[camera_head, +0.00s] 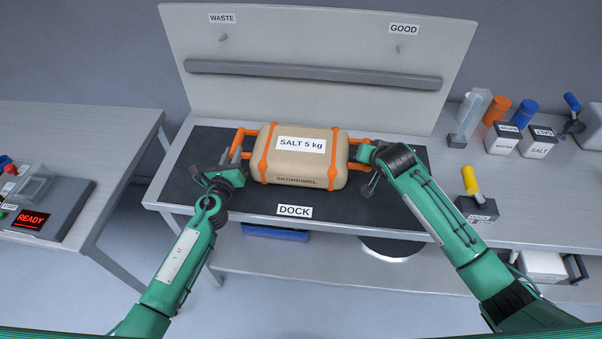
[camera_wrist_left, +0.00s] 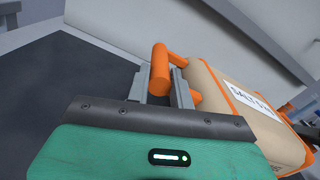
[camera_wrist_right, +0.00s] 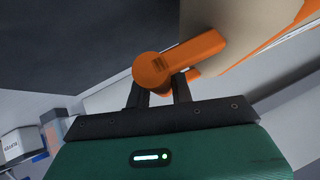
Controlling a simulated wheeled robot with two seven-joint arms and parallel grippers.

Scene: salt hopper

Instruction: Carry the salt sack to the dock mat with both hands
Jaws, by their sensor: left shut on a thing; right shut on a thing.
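The salt sack (camera_head: 303,160) is a tan block with orange straps, an orange handle at each end and a "SALT 5 kg" label. It is over the dark dock mat (camera_head: 400,212); I cannot tell whether it rests on the mat or hangs just above it. My left gripper (camera_head: 236,158) is shut on the left orange handle, which shows between the fingers in the left wrist view (camera_wrist_left: 160,72). My right gripper (camera_head: 368,158) is shut on the right handle, which also shows in the right wrist view (camera_wrist_right: 180,62). The sack looks about level.
A back panel (camera_head: 310,40) with a grey rail stands behind the mat. Bottles and the salt box (camera_head: 538,142) stand right of it, with a yellow-handled item (camera_head: 472,190) nearer. A side table with a READY display (camera_head: 31,219) is at left, across a gap.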

